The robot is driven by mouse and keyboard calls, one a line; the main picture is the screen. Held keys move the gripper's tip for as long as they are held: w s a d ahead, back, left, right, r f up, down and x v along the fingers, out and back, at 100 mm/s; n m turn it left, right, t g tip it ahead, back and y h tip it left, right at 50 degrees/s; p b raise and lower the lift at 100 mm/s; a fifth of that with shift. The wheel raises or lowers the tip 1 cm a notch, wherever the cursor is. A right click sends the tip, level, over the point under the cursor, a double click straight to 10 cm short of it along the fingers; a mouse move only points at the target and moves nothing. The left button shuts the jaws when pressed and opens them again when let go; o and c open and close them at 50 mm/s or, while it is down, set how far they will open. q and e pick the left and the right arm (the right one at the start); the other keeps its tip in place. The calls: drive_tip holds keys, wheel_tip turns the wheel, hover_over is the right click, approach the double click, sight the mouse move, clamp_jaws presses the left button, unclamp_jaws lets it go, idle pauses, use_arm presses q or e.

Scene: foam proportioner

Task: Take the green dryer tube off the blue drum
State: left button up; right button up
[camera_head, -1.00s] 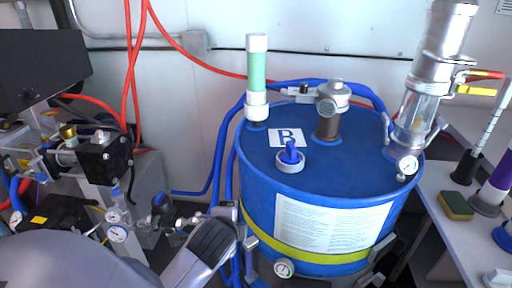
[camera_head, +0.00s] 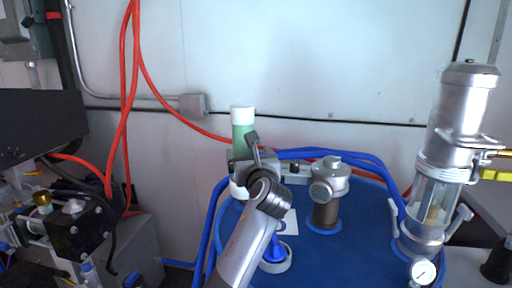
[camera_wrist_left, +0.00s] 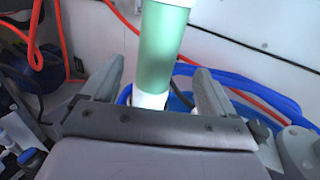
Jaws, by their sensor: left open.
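The green dryer tube (camera_head: 242,124) stands upright on the blue drum (camera_head: 345,247), at the left of its top. It has a white cap and a white lower collar. My left gripper (camera_head: 251,165) is in front of the tube and hides its middle. In the left wrist view the tube (camera_wrist_left: 162,45) rises between the two fingers of my left gripper (camera_wrist_left: 158,88), which are spread with gaps on both sides. The tube's foot is partly hidden behind the gripper body. My right gripper does not show.
A grey-brown fitting (camera_head: 327,190) stands on the drum right of the tube. A blue-handled valve (camera_head: 276,254) is in front. A tall metal and glass cylinder (camera_head: 445,150) stands at the right. Blue hoses (camera_head: 212,225) run close behind and left of the tube.

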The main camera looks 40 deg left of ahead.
sight(245, 148)
use_arm(q)
drive_tip(key=shift+w+a+r, duration=0.1)
drive_tip(key=shift+w+a, duration=0.35)
drive_tip(key=shift+w, duration=0.1)
drive_tip(key=shift+w+a, duration=0.25)
drive_tip(key=shift+a, duration=0.45)
drive_tip(key=shift+p+x, duration=0.45)
drive_tip(key=shift+x, duration=1.75)
drive_tip(key=c, duration=1.3)
drive_tip(key=shift+c, duration=0.2)
drive_tip(key=shift+r, duration=0.1)
